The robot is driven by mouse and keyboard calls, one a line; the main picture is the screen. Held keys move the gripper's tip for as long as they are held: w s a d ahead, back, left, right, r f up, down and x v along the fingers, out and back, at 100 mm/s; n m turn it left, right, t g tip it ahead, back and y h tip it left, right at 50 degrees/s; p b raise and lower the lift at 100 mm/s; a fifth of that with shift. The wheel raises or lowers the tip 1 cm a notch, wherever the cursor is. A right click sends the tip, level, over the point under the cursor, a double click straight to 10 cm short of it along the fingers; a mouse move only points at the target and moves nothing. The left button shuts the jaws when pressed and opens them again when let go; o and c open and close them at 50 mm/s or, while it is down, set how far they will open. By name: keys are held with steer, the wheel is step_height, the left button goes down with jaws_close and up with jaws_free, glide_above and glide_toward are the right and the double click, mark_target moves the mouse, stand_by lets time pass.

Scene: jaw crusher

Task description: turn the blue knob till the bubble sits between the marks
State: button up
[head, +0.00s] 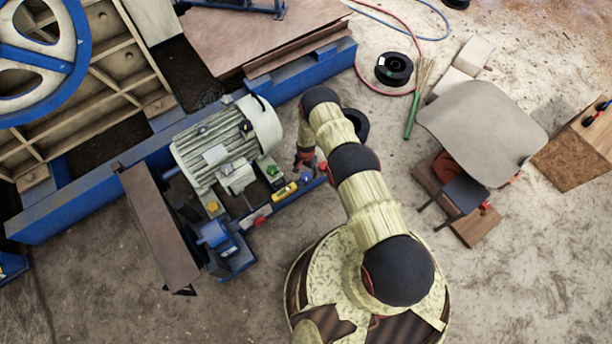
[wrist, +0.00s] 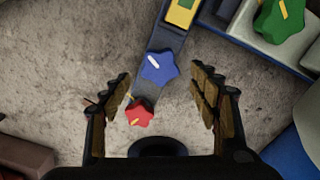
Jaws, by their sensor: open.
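The blue knob (wrist: 158,67), star-shaped with a white pointer line, sits on a narrow blue bar in the wrist view. In the head view the blue knob (head: 306,177) is small, beside my gripper (head: 305,160). My gripper (wrist: 160,82) is open, its fingers on either side of the bar and apart from the blue knob. A red knob (wrist: 138,115) with a yellow pointer lies nearer the palm, between the fingers. The yellow spirit level (head: 284,190) lies on the bar beyond the blue knob; its end (wrist: 183,12) shows in the wrist view. Its bubble is too small to make out.
A green knob (wrist: 280,20) sits on a motor foot to the right. The grey motor (head: 225,140) stands close left of my gripper. Another red knob (head: 259,221) and a yellow knob (head: 213,207) are near the motor. Bare ground lies right of the bar.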

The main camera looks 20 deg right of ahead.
mark_target(306, 176)
steer(key=shift+f+b, duration=0.75)
steer(key=shift+f, duration=1.55)
steer(key=c, duration=1.1)
steer(key=shift+c, duration=0.2)
